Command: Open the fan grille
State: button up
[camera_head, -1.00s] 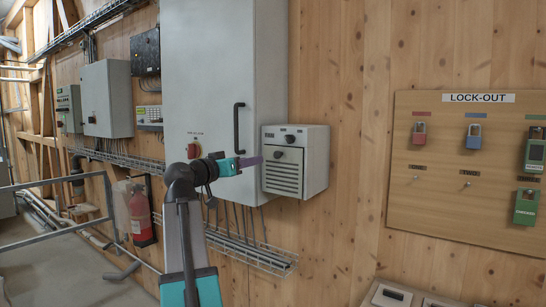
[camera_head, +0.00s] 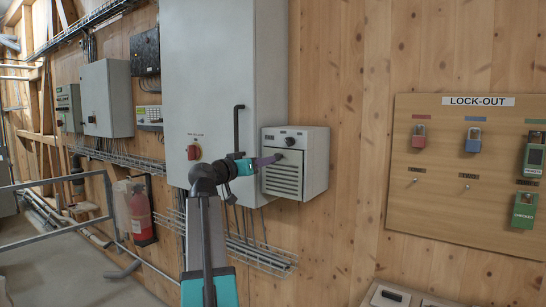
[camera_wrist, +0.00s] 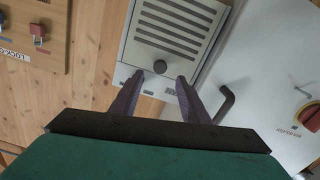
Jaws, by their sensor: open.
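The fan grille (camera_head: 283,180) is the slatted front panel of a pale box on the wooden wall, beside the tall grey cabinet. It looks closed in the head view. In the wrist view the slatted grille (camera_wrist: 172,22) appears upside down, with a round dark knob (camera_wrist: 160,67) near its edge. My gripper (camera_head: 279,157) is at the upper part of the grille. In the wrist view my gripper (camera_wrist: 160,77) is open, with one fingertip on each side of the knob. I cannot tell whether the fingers touch it.
The grey cabinet (camera_head: 215,80) with a black handle (camera_head: 237,128) and red switch (camera_head: 193,152) stands left. A wire cable tray (camera_head: 245,250) runs below. The lock-out board (camera_head: 450,200) hangs right.

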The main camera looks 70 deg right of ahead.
jog(key=p+x, duration=0.2)
jog(key=x, duration=0.4)
jog(key=shift+d, duration=0.4)
jog(key=shift+s, duration=0.15)
grip_shut()
